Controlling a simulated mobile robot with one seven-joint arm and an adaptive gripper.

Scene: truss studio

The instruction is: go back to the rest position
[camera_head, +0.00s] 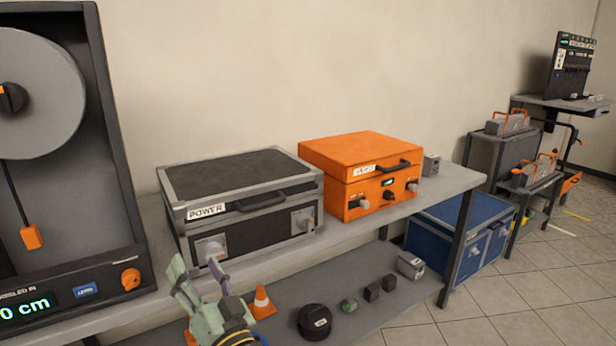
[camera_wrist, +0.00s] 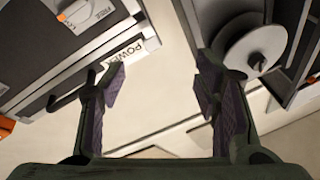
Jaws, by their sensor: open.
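My gripper (camera_head: 200,277) is in the lower middle of the head view, in front of the black POWER case (camera_head: 238,190). In the wrist view my gripper (camera_wrist: 158,88) has its two purple-padded fingers spread wide apart with nothing between them. The POWER case (camera_wrist: 60,45) shows at the upper left of the wrist view, tilted, its label beside the left finger. I cannot tell the exact gap between the fingers and the case.
An orange case (camera_head: 360,165) stands right of the POWER case on the grey bench (camera_head: 445,185). A machine with a grey reel (camera_head: 40,95) stands at the left. On the lower shelf are an orange cone (camera_head: 262,300), a black round thing (camera_head: 314,320) and small blocks. Tiled floor (camera_head: 535,290) is open at right.

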